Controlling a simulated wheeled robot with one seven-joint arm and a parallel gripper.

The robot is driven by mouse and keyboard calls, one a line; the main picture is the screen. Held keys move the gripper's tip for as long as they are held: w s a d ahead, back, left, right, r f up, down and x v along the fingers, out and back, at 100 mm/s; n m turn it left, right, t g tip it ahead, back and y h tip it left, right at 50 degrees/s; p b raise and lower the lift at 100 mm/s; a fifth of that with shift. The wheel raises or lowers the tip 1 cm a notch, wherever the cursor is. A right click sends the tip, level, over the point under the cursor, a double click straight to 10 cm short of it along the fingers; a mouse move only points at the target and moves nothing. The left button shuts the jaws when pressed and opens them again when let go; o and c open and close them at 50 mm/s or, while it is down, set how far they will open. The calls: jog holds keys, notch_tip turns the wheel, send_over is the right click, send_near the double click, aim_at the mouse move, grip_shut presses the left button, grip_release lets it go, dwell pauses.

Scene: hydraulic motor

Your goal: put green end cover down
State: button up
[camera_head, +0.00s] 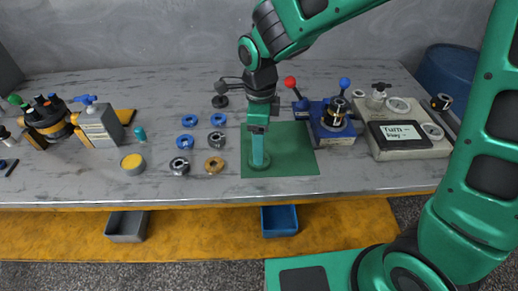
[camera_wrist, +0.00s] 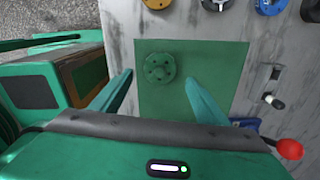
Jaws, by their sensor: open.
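The green end cover (camera_wrist: 159,69) is a round disc with a raised centre and small holes. It lies on the green mat (camera_wrist: 225,62), near the mat's left side in the wrist view. My gripper (camera_wrist: 159,77) is open, with one finger to each side of the cover and a clear gap at both. In the head view my gripper (camera_head: 259,160) points straight down over the front left part of the mat (camera_head: 295,155). The cover (camera_head: 258,168) shows partly around the fingertips there.
Several blue, metal and orange rings (camera_head: 215,164) lie left of the mat. A blue fixture with red and blue knobs (camera_head: 332,125) stands close to its right. A grey device with a screen (camera_head: 405,140) is farther right. The mat's right part is bare.

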notch_tip(320, 180, up, 8)
jog(key=shift+f, duration=0.2)
jog(key=s+d+r+n, duration=0.1)
jog(key=s+d+n, duration=0.15)
jog(key=d, duration=0.95)
jog(key=s+d+r+n, duration=0.15)
jog(key=d+n, duration=0.25)
jog(key=d, duration=0.8)
jog(key=s+d+f+n, duration=0.2)
jog(key=s+d+n, duration=0.5)
jog(key=s+d, duration=0.5)
jog(key=s, duration=0.4)
